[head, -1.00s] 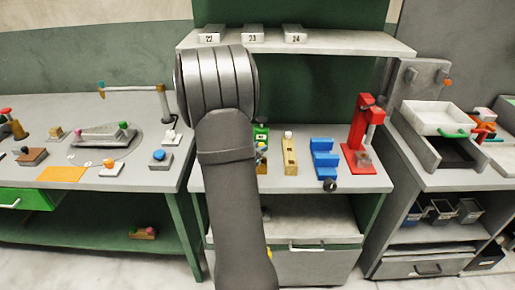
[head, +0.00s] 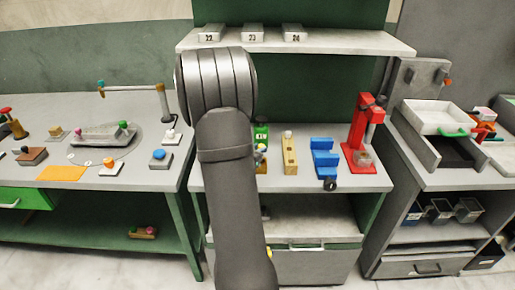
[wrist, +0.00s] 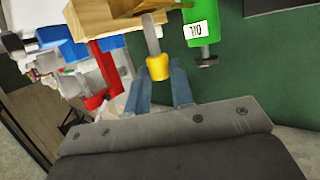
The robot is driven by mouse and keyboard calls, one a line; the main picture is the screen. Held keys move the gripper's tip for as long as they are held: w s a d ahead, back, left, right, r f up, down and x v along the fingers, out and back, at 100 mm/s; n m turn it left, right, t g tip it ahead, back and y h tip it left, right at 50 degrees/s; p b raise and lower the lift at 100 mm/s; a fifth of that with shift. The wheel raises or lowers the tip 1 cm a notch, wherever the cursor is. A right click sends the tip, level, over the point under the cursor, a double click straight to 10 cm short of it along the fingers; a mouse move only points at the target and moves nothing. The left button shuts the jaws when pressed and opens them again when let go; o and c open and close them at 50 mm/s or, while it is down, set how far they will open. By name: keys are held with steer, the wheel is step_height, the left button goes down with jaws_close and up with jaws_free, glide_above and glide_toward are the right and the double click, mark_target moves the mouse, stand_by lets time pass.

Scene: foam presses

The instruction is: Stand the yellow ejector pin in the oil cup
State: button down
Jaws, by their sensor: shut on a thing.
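The yellow ejector pin (wrist: 158,68) has a yellow head and a grey shaft. My gripper (wrist: 160,92), with blue-grey fingers, is shut on the pin at its yellow head in the wrist view. The shaft runs up the picture to the edge of a wooden block; whether its end is in the block or in front of it, I cannot tell. A green body with an upside-down OIL label (wrist: 200,27) and a dark knob is just right of the pin, apart from it. It also shows in the head view (head: 261,134). My arm mostly hides the gripper there.
The wooden block (wrist: 110,18) stands close by and also shows in the head view (head: 289,155). To its right are a blue stepped fixture (head: 324,160) and a tall red press (head: 363,140). A shelf (head: 340,42) with numbered boxes hangs above.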

steer(key=shift+f, duration=1.75)
steer(key=c, duration=1.2)
jaws_free()
steer(key=shift+o, duration=0.2)
steer(key=shift+s, duration=0.1)
steer(key=v, duration=1.7)
steer(key=shift+r, duration=0.15)
steer(key=x, duration=1.7)
steer(key=shift+f, duration=0.2)
steer(key=shift+r, duration=0.1)
